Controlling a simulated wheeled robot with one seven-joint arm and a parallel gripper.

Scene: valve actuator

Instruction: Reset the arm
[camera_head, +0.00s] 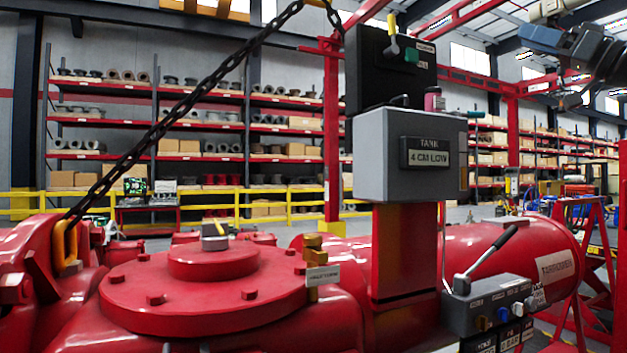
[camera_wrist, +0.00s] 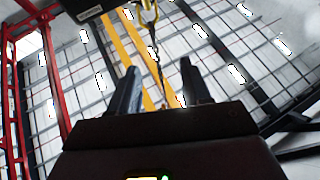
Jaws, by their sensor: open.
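My gripper (camera_head: 572,98) hangs at the top right of the head view, high above the red machine and clear of it. In the wrist view its two dark fingers (camera_wrist: 160,85) stand apart with nothing held between them. The wrist camera looks up at the ceiling. The red valve actuator (camera_head: 205,290) fills the lower part of the head view. On its column sits a grey box (camera_head: 385,150) reading "TANK 4 CM LOW". A black box with a yellow-handled lever (camera_head: 392,35) is above it.
A control panel (camera_head: 490,305) with a black-handled lever and several knobs is at the lower right. A dark chain (camera_head: 180,110) runs diagonally down to a yellow hook (camera_head: 66,245). Shelves (camera_head: 200,130) line the back. A red frame (camera_head: 590,240) stands at right. Space around my gripper looks free.

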